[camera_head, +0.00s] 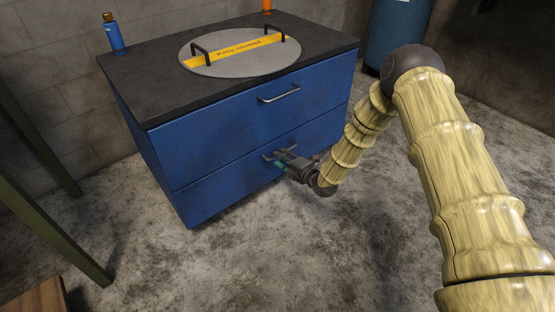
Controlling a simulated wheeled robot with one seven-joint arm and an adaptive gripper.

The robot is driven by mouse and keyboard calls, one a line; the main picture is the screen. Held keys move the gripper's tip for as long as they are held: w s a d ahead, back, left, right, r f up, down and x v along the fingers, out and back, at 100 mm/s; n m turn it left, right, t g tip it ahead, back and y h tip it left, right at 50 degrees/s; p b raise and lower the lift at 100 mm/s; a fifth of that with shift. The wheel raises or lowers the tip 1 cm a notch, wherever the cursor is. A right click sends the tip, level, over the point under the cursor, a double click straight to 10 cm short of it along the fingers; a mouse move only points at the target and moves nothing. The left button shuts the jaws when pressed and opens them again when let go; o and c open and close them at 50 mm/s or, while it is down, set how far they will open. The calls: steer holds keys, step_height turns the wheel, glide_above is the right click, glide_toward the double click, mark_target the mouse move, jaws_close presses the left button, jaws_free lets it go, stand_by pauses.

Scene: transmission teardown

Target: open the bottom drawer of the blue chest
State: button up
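The blue chest (215,140) stands against the wall with a dark top and two drawers. The top drawer (200,135) has a metal bar handle (279,94) and looks closed. The bottom drawer (215,192) looks closed, its front in line with the chest. My gripper (277,158) is at the bottom drawer's handle (268,155), reaching it from the front right. The fingers are at or around the handle, and part of the handle is hidden behind them. The fingers are too small to tell whether they grip it.
A round metal lid (222,65) with two handles and a yellow label lies on the chest top. A blue bottle (114,36) and an orange item (267,6) stand there too. A green-legged table (60,235) is at left. The floor (260,255) before the chest is clear.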

steer(key=shift+b+x, duration=0.5)
steer(key=shift+x, duration=1.15)
steer(key=shift+c, duration=0.2)
jaws_close()
